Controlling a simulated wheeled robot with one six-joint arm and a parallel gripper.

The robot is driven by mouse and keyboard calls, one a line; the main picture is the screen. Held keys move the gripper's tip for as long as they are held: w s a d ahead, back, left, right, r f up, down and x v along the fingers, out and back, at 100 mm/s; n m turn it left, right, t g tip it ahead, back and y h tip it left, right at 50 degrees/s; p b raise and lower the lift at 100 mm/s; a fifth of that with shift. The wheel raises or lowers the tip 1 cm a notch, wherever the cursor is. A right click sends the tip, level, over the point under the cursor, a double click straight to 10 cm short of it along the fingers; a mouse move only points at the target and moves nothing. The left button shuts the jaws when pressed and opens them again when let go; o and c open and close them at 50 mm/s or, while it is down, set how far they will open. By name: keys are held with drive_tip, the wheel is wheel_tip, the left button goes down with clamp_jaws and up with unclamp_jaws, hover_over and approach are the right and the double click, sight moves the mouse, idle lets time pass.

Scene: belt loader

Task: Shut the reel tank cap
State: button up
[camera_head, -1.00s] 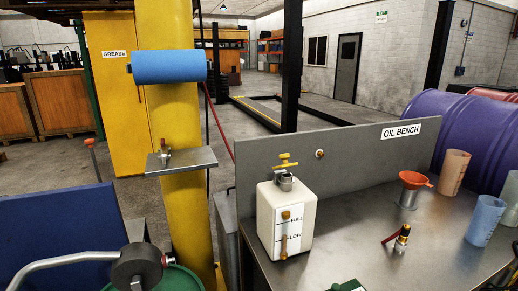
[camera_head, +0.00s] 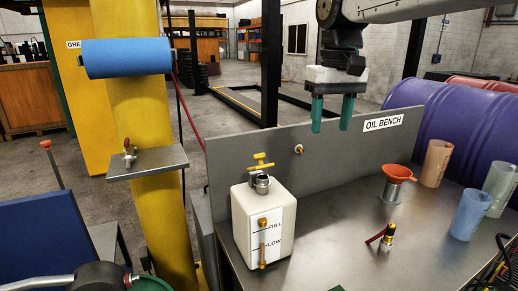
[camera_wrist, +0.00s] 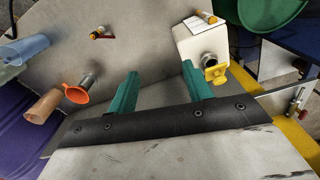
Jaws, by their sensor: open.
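The white reel tank (camera_head: 250,222), with FULL and LOW marks on its front, stands on the oil bench at its left end. Its metal neck (camera_head: 261,184) is on top, and the yellow-handled cap (camera_head: 261,162) stands up behind the neck, apparently swung open. In the wrist view the tank (camera_wrist: 194,42) is at upper right, with the yellow cap (camera_wrist: 215,73) beside the neck (camera_wrist: 208,59). My gripper (camera_head: 331,128) is open and empty, above the bench to the right of the cap. Its green fingers (camera_wrist: 160,70) show apart in the wrist view.
An orange funnel (camera_head: 397,173), several translucent beakers and a small red-and-gold item (camera_head: 387,238) lie to the right on the bench (camera_head: 330,215). A grey back panel (camera_head: 340,143) runs behind. A yellow post (camera_head: 160,205) with a small shelf stands left of the tank.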

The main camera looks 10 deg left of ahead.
drive_tip(key=n, duration=0.2)
approach(259, 161)
drive_tip(key=shift+w+r, duration=0.35)
drive_tip(key=shift+w, duration=0.3)
drive_tip(key=shift+a+f, duration=0.25)
drive_tip(key=shift+f, duration=0.05)
wheel_tip(259, 161, down, 7)
drive_tip(key=shift+f, duration=0.1)
drive_tip(key=c, duration=1)
